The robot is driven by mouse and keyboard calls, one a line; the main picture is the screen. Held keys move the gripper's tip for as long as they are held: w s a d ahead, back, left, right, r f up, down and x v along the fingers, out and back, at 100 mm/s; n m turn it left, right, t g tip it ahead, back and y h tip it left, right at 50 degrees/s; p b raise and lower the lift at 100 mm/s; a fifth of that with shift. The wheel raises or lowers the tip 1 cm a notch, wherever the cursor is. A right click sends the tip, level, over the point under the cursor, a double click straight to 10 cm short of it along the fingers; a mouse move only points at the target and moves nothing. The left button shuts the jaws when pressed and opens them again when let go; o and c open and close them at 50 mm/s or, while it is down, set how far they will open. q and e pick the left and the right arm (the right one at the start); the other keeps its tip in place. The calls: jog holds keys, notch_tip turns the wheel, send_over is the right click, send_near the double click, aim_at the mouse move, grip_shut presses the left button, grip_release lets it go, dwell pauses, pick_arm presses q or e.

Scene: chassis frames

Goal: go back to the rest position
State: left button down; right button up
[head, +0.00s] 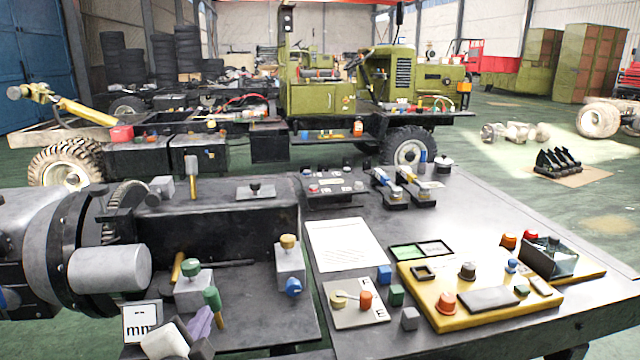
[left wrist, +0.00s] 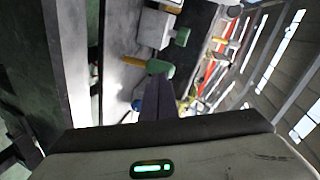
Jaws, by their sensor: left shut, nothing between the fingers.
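My left gripper (head: 203,320) is low at the left of the head view, at the near edge of the dark workbench (head: 450,215). Its purple fingers are together with nothing between them. They also show shut in the left wrist view (left wrist: 156,88), pointing up the picture. A green-topped lever (head: 212,299) is right beside the fingertips in the head view. A green knob also shows close to the tips in the left wrist view (left wrist: 160,68); I cannot tell if they touch. My right gripper is in neither view.
Grey boxes with a green knob (head: 191,266) and a yellow knob (head: 288,242) stand on the bench near the gripper. A yellow panel (head: 445,318) with knobs and a white paper (head: 345,245) lie to the right. A green vehicle (head: 320,97) stands behind.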

pick_arm(q)
jog(key=s+f+n+g, duration=0.6)
jog(key=s+f, duration=0.6)
jog(key=s, duration=0.3)
jog(key=s+d+f+n+g+h, duration=0.1)
jog(key=s+f+n+g, duration=0.15)
jog(key=s, duration=0.65)
jog(key=s+d+f+n+g+h, duration=0.1)
jog(key=s+g, duration=0.2)
jog(key=s, duration=0.6)
jog(key=w+d+f+t+h+p, duration=0.2)
jog(key=w+d+f+t, duration=0.3)
jog(key=f, duration=0.3)
jog(key=shift+w+d+f+h+p, duration=0.2)
jog(key=shift+w+d+h+p, duration=0.1)
jog(key=shift+d, duration=0.25)
